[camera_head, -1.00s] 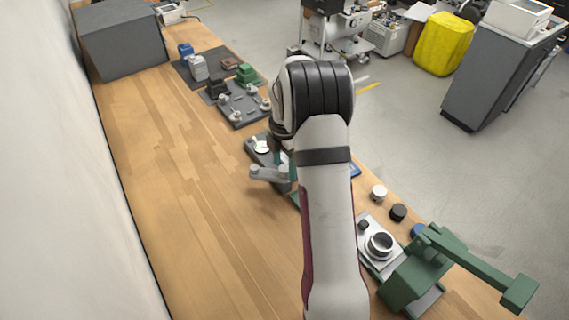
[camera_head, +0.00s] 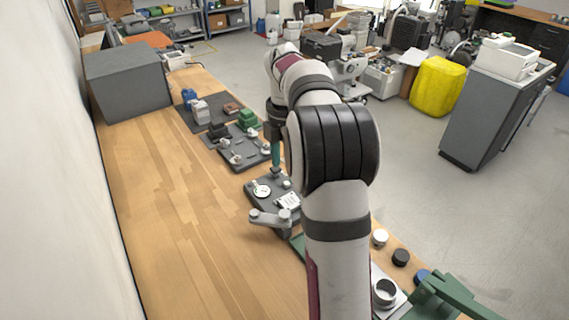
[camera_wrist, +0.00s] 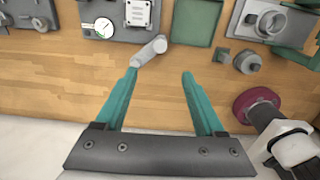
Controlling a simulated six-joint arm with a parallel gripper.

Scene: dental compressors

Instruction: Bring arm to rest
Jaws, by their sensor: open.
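My gripper (camera_wrist: 159,73) is open and empty in the wrist view, with two teal fingers spread over bare wooden bench. In the head view its teal finger (camera_head: 276,152) hangs upright behind the arm, near the far edge of the dark plate with the round white dial (camera_head: 262,191). A grey lever-shaped part (camera_head: 270,217) sticks out from that plate's near side. In the wrist view the lever part (camera_wrist: 149,51) shows close to the left fingertip, but I cannot tell whether they touch. My arm hides part of the bench's right side.
The wooden bench (camera_head: 165,200) is clear along its left side by the wall. A grey box (camera_head: 128,85) stands at the far end. Plates with small parts line the right edge. A green press-like fixture (camera_head: 440,300) stands at the near right.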

